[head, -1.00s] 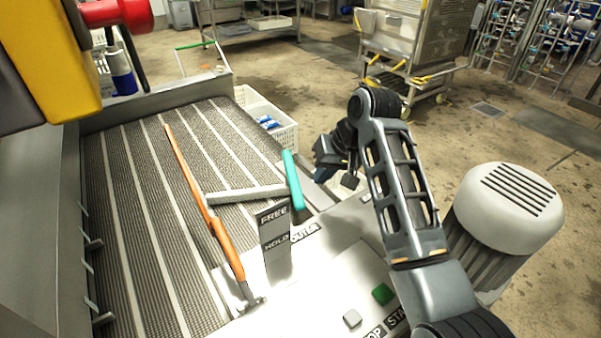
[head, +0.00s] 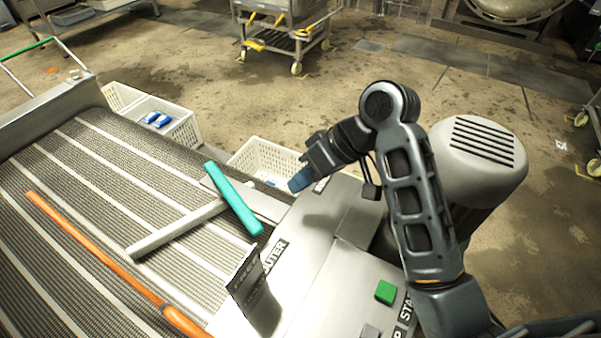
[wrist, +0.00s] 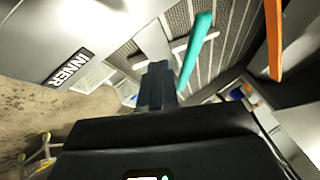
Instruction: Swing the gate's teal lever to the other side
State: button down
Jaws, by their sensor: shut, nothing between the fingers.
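The teal lever (head: 234,198) is a flat bar at the near right end of the grey gate arm (head: 178,229), over the right edge of the conveyor. It also shows in the wrist view (wrist: 195,48), just right of my fingertips. My gripper (head: 300,180) is shut and empty, to the right of the lever and apart from it in the head view. Its dark blue fingers also show in the wrist view (wrist: 157,82). An "OUTER" label (head: 272,257) lies on the panel near the lever, and an "INNER" label (wrist: 68,68) shows in the wrist view.
An orange rail (head: 100,258) runs along the conveyor belt (head: 70,200). White crates (head: 262,160) stand beyond the belt's right edge. A motor housing (head: 470,160) is right of my arm.

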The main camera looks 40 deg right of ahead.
aim_at(254, 216)
jog(key=x, duration=0.5)
jog(key=shift+a+f, duration=0.1)
jog(key=shift+f, duration=0.1)
jog(key=a, duration=0.3)
jog(key=shift+w+f+p, duration=0.2)
jog(key=shift+w+p, duration=0.05)
jog(key=shift+p, duration=0.05)
jog(key=shift+w+a, duration=0.1)
jog(key=shift+a, duration=0.5)
jog(key=shift+a+m+p, duration=0.4)
jog(key=shift+a+p, duration=0.85)
jog(key=shift+p, duration=0.35)
